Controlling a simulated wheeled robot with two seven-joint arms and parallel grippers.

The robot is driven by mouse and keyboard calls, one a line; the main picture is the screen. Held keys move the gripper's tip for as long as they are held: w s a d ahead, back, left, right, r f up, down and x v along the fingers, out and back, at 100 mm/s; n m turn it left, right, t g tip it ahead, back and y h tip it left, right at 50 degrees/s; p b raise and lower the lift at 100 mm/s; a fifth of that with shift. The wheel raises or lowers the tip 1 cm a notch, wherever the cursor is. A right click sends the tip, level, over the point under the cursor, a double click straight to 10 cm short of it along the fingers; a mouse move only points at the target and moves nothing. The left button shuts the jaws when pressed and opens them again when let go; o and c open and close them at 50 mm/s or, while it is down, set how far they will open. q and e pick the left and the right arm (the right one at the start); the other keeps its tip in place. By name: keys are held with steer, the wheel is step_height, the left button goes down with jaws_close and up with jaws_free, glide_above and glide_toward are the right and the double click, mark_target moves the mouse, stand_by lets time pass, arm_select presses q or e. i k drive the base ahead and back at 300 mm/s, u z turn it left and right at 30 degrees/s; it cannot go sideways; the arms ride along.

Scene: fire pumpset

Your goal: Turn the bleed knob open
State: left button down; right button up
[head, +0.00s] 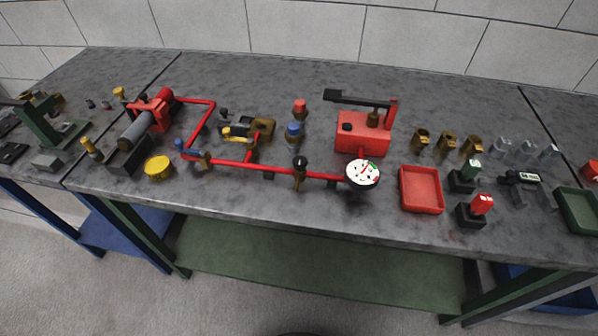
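A small round black knob (300,162) sits on top of a brass valve (299,180) on the red pipe (251,167), in the middle of the bench. It looks like the bleed knob, but no label is readable, and I cannot tell its turn position. A white-faced gauge (363,173) stands at the right end of the pipe. A blue-handled valve (182,146) is at the pipe's left. Neither of my grippers is in view, and nothing touches the knob.
A red pump box with a black lever (362,132) stands behind the gauge. A red tray (422,190) lies right of it. A red and blue cap stand behind the pipe. A yellow round cap (159,167) is at left. The bench front (270,205) is clear.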

mark_target(300, 162)
steer(key=u, duration=0.2)
steer(key=k, duration=1.15)
steer(key=z, duration=1.2)
